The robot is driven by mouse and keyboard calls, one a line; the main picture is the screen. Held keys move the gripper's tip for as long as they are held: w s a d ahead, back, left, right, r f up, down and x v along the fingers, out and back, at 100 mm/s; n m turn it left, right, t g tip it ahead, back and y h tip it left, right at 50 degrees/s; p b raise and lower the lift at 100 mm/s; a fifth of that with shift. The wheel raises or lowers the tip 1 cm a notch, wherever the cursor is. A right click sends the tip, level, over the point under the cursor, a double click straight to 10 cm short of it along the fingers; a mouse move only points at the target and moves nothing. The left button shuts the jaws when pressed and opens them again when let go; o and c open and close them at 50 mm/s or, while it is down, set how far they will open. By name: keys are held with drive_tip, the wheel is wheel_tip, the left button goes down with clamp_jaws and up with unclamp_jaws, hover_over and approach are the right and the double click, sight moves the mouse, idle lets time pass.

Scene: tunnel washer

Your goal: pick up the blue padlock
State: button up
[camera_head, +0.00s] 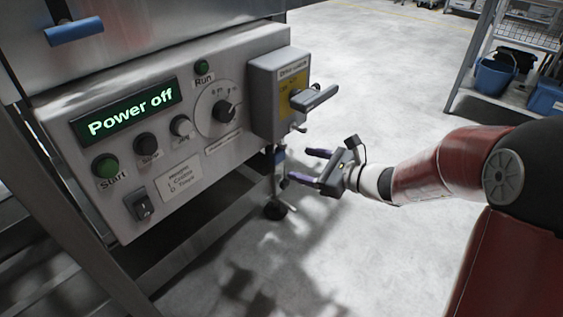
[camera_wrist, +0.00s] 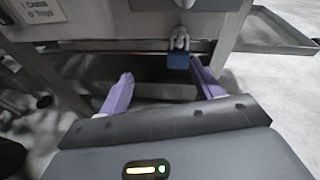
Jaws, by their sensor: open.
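The blue padlock (camera_wrist: 178,61) hangs upright from a grey shackle or hasp (camera_wrist: 179,40) in the wrist view, beneath the panel. In the head view the padlock (camera_head: 280,156) shows as a small blue patch under the grey switch box (camera_head: 278,95). My gripper (camera_head: 308,166) is open, with its purple fingers pointing at the padlock from the right. In the wrist view my gripper (camera_wrist: 162,72) has the padlock ahead of it, between the finger lines and nearer the right finger. Nothing is between the fingers, and no contact is visible.
The control panel (camera_head: 185,170) has a "Power off" display (camera_head: 130,108), buttons and a dial. A grey switch handle (camera_head: 315,97) sticks out above my gripper. Machine legs stand below. A shelf with a blue bucket (camera_head: 493,77) is at the right. The floor between is clear.

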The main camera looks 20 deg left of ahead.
sight(281, 152)
drive_tip(key=w+a+f+m, duration=0.1)
drive_tip(key=w+a, duration=0.1)
drive_tip(key=w+a+f+m+t+b, duration=0.1)
drive_tip(key=w+a, duration=0.1)
drive_tip(key=a, duration=0.1)
drive_tip(key=w+a+f+m, duration=0.1)
drive_tip(key=w+a+f, duration=0.1)
drive_tip(key=a, duration=0.1)
drive_tip(key=shift+a+t, duration=0.15)
drive_tip(key=shift+t, duration=0.25)
drive_tip(key=shift+c, duration=0.2)
drive_tip(key=shift+r, duration=0.1)
drive_tip(key=c, duration=1.1)
drive_tip(key=shift+r, duration=0.1)
drive_tip(key=shift+r, duration=0.25)
drive_tip(key=v, duration=0.6)
drive_tip(key=f+p+v, duration=0.1)
drive_tip(key=v, duration=0.5)
drive_tip(key=f+v, duration=0.1)
drive_tip(key=v, duration=0.5)
drive_tip(key=shift+s+f, duration=0.15)
drive_tip(key=shift+f, duration=0.05)
